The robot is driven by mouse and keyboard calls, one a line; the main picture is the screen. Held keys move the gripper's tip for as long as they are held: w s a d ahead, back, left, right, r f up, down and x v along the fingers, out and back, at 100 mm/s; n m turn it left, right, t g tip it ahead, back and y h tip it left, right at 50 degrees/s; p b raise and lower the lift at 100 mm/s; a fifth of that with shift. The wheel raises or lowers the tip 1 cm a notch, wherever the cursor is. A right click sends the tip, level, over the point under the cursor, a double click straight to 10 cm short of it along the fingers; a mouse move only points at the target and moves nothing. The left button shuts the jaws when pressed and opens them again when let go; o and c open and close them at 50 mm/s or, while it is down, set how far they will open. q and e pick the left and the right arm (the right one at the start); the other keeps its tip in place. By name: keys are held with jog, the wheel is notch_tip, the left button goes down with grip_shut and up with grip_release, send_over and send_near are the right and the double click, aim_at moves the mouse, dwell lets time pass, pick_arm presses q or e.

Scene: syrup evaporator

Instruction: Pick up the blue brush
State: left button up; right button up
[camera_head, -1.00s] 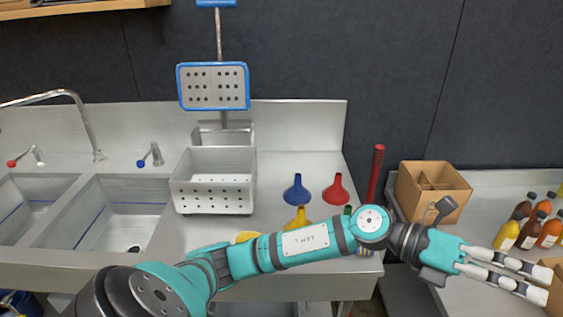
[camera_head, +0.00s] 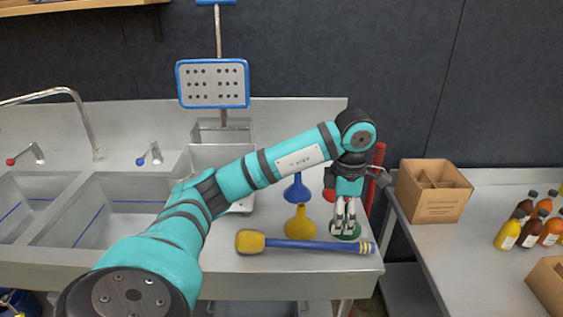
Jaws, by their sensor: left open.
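The blue brush (camera_head: 300,244) lies flat near the front edge of the steel counter. Its blue handle runs left to right, with a yellow head (camera_head: 250,242) at the left end and yellow bands at the right. My right gripper is not in view.
A yellow funnel (camera_head: 300,222) stands just behind the brush, with a blue funnel (camera_head: 297,188) farther back. A red funnel and a red-handled tool (camera_head: 379,155) are partly hidden by my arm. Sinks lie left; a cardboard box (camera_head: 435,205) and bottles stand right.

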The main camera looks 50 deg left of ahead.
pick_arm(q)
send_over(334, 243)
jog(key=f, duration=0.5)
jog(key=shift+s+d+f+p, duration=0.1)
jog(key=shift+s+d+p, duration=0.15)
jog(key=shift+d+p, duration=0.15)
jog(key=f, duration=0.1)
jog(key=f+p, duration=0.1)
jog(key=f, duration=0.2)
jog(key=shift+w+a+f+p, duration=0.2)
jog(key=shift+a+f+p, duration=0.15)
jog(key=shift+a+f, duration=0.05)
jog(key=shift+f, duration=0.4)
jog(key=shift+c, duration=1.3)
grip_shut()
